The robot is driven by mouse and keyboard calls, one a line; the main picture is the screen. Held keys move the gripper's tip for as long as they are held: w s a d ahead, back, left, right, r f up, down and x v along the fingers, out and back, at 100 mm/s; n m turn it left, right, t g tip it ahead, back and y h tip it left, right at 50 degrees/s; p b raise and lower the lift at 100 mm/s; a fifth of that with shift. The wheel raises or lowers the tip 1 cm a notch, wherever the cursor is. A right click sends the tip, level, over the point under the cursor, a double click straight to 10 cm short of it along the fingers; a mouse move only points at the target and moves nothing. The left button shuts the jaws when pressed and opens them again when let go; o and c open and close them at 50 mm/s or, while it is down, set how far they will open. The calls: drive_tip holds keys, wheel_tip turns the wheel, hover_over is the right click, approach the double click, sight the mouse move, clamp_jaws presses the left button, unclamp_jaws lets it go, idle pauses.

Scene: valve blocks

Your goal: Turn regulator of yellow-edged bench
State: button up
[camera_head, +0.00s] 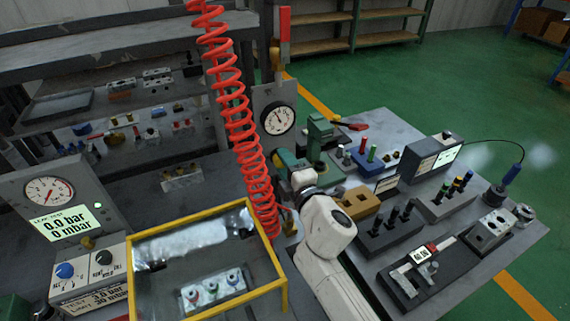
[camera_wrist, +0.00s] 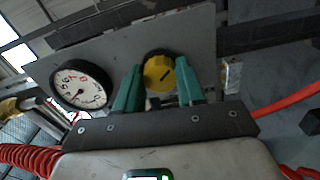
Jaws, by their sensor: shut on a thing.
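The regulator's yellow round knob (camera_wrist: 159,74) with a dark pointer mark sits on a grey panel (camera_wrist: 205,42) in the wrist view. My gripper (camera_wrist: 158,80) has its two green fingers on either side of the knob, shut on it. A round white gauge (camera_wrist: 82,86) is left of the knob. In the head view the same kind of gauge (camera_head: 278,119) stands on an upright grey panel. My gripper (camera_head: 285,160) is below it there, and the knob is hidden. A yellow-edged clear cover (camera_head: 268,240) stands on the left bench.
A coiled red hose (camera_head: 240,130) hangs close left of my gripper. A leak-test unit (camera_head: 58,205) stands at far left. The right bench holds a green vise (camera_head: 319,133), a grey display box (camera_head: 430,158), a caliper (camera_head: 420,262) and several blocks. Green floor is open behind.

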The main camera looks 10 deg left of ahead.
drive_tip(key=shift+f+n, duration=0.15)
drive_tip(key=shift+n, duration=0.35)
drive_tip(key=o, duration=1)
drive_tip(key=shift+o, duration=0.2)
drive_tip(key=p+v, duration=0.7)
drive_tip(key=v, duration=0.3)
drive_tip(key=shift+s+d, duration=0.25)
drive_tip(key=shift+s, duration=0.1)
